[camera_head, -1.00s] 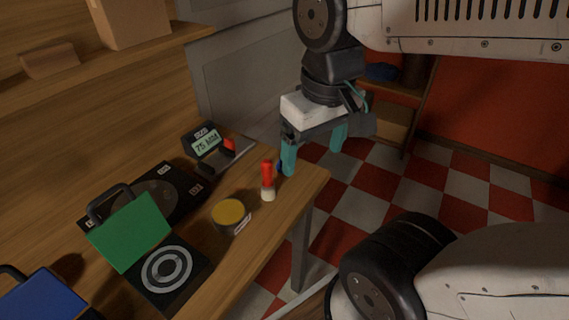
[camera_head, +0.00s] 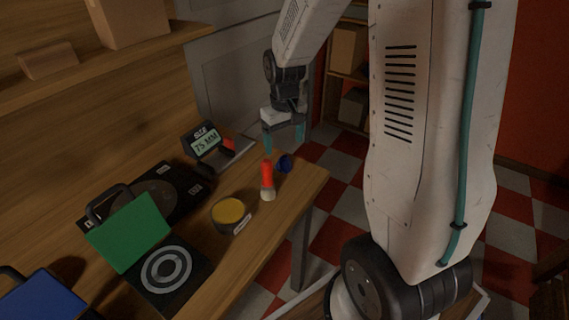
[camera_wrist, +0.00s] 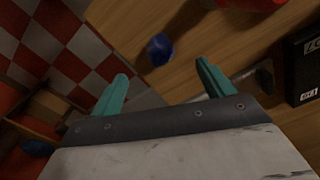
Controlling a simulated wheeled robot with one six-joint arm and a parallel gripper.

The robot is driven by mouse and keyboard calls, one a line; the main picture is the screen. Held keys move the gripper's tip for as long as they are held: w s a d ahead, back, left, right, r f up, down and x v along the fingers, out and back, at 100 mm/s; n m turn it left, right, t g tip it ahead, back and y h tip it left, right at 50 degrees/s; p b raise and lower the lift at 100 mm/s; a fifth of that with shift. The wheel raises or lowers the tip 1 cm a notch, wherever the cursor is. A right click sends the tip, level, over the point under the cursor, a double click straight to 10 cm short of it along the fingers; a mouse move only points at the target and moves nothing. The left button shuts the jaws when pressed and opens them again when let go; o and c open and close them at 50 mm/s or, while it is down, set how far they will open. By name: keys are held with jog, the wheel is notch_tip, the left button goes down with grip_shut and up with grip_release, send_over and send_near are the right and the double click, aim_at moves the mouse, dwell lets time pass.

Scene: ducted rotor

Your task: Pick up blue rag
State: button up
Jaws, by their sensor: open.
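A small crumpled blue rag (camera_head: 285,163) lies on the wooden table near its far right edge, just right of a red-handled brush. It also shows in the wrist view (camera_wrist: 158,49), above the gap between my fingertips. My gripper (camera_head: 283,142) has teal fingers spread apart with nothing between them. It is beyond the rag, near the table's far end, and appears apart from it. In the wrist view my gripper (camera_wrist: 162,72) points toward the rag.
The red-handled brush (camera_head: 267,181) stands beside the rag. A yellow-topped tin (camera_head: 229,214) and a digital gauge reading 75 MM (camera_head: 206,144) are close by. A green case (camera_head: 130,232) and a dark ringed plate (camera_head: 167,271) sit nearer. The table's right edge (camera_head: 300,208) drops to a checkered floor.

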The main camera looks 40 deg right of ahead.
aim_at(284, 156)
notch_tip(284, 156, down, 8)
jog(key=shift+r, duration=0.25)
jog(key=c, duration=1.1)
jog(key=shift+r, duration=0.15)
